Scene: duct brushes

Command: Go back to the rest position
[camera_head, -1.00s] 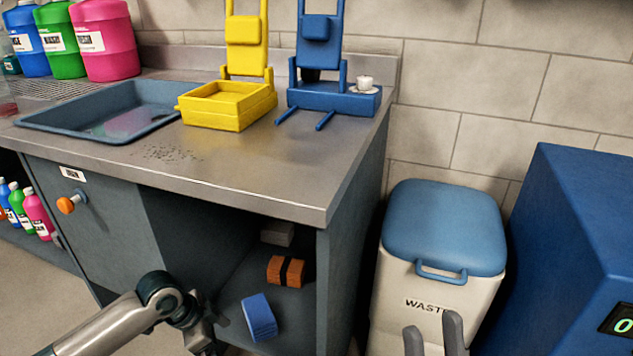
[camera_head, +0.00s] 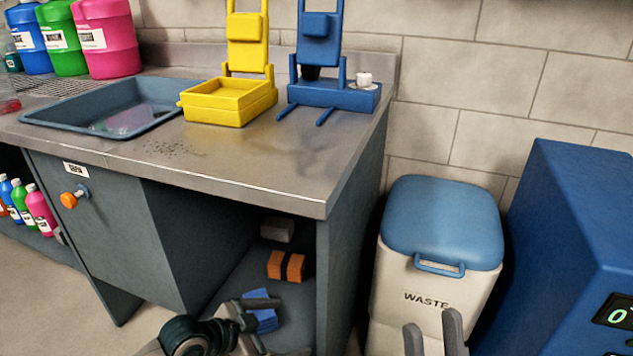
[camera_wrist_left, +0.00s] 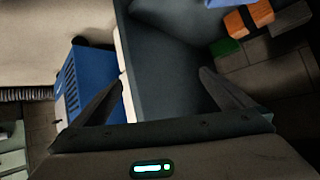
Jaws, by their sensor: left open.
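My left gripper (camera_head: 280,328) is at the bottom of the head view, in front of the cabinet's open lower bay. Its two fingers are spread with nothing between them; the left wrist view shows the same open jaws (camera_wrist_left: 160,82). My right gripper (camera_head: 433,328) shows only as two grey fingers at the bottom edge, apart and empty, in front of the waste bin. A blue block (camera_head: 265,322) in the bay is partly hidden behind my left gripper. An orange block with a dark band (camera_head: 275,265) lies behind it, and shows in the left wrist view (camera_wrist_left: 248,18).
The steel counter (camera_head: 240,160) carries a sink, a yellow stand (camera_head: 228,103) and a blue stand (camera_head: 335,95). The waste bin (camera_head: 430,285) and a blue machine (camera_head: 575,230) stand at the right. The cabinet's side panel (camera_head: 345,240) is close to my left gripper.

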